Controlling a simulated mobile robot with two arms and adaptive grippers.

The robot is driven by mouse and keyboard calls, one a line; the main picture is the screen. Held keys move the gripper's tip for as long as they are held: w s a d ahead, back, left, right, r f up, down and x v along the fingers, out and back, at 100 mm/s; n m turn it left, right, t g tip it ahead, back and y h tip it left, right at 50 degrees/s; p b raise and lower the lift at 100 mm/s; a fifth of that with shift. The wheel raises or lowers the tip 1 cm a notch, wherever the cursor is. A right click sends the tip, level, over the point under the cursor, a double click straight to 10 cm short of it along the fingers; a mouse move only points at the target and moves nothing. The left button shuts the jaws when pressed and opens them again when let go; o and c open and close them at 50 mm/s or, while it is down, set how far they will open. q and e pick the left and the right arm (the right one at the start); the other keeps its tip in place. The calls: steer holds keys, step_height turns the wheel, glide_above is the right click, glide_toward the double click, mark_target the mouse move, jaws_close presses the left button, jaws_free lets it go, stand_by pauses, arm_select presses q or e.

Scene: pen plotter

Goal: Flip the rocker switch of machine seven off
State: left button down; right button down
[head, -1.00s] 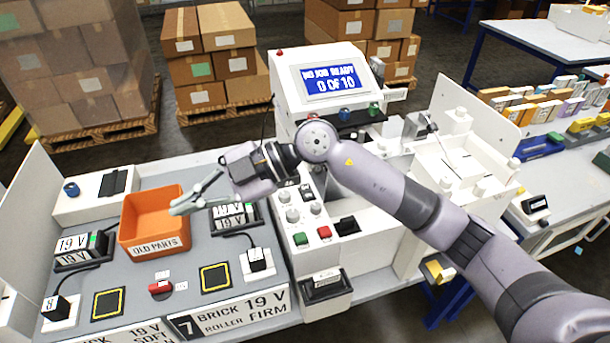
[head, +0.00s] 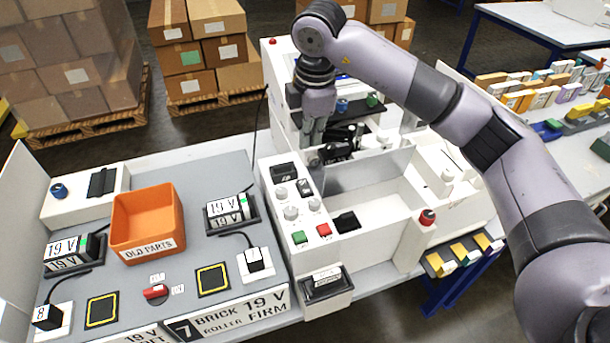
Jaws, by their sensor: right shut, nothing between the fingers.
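The white machine (head: 283,214) stands in the middle, right of a label plate (head: 235,311) reading 7, BRICK 19 V, ROLLER FIRM. Its control panel has white knobs, a green button (head: 299,237), a red button (head: 323,230) and a small black switch-like part (head: 306,187). I cannot tell for certain which part is the rocker switch. My right gripper (head: 312,143) points down over the back of the machine, behind the panel, its fingers shut and empty. I cannot tell whether its tips touch anything. My left gripper is out of view.
An orange OLD PARTS bin (head: 147,215) and two 19 V bricks (head: 232,211) on holders stand on the grey bench left of the machine. A dark mechanism (head: 342,146) lies beside the gripper. My right arm crosses the machine's back and right side.

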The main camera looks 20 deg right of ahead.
mark_target(305, 184)
steer(key=f+p, duration=0.2)
steer(key=f, duration=0.2)
steer(key=w+f+p, duration=0.1)
steer(key=f, duration=0.4)
steer(key=w+f+p, duration=0.1)
steer(key=f+p, duration=0.1)
steer(key=f, duration=0.2)
steer(key=shift+a+f+p, duration=0.1)
steer(key=shift+f+p, duration=0.15)
steer(key=shift+p, duration=0.1)
steer(key=shift+w+f, duration=0.1)
steer(key=shift+f, duration=0.1)
